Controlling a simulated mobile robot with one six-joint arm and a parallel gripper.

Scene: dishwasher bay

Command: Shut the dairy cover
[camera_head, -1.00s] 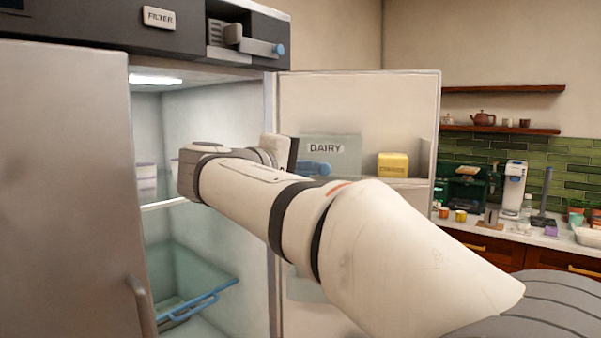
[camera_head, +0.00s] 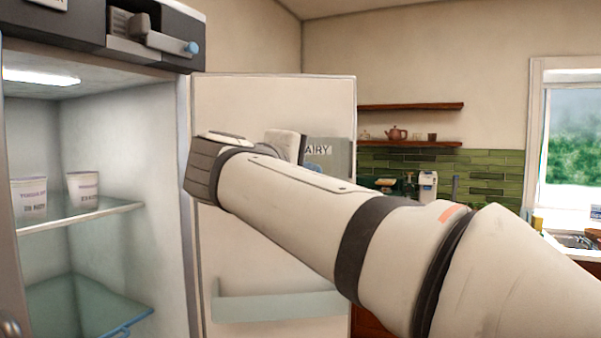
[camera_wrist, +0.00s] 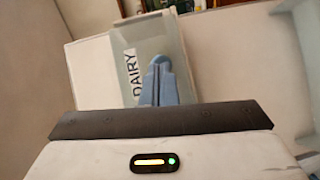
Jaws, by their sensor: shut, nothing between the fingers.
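The dairy cover (camera_head: 341,153) is a pale translucent panel marked "DAIRY" on the inner side of the open fridge door (camera_head: 240,105). My arm hides part of it in the head view. In the wrist view the dairy cover (camera_wrist: 172,40) is ahead, its label beside the fingers. My gripper (camera_wrist: 160,64) shows there as blue fingers pressed together, with nothing between them. The fingertips overlap the cover in that picture; I cannot tell whether they touch it. In the head view the fingers are mostly hidden behind my wrist.
The fridge interior at left has a glass shelf (camera_head: 90,216) with white tubs (camera_head: 83,187). A clear door bin (camera_head: 280,306) sits low on the door. A window (camera_head: 574,140) and sink (camera_head: 577,240) are at the far right.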

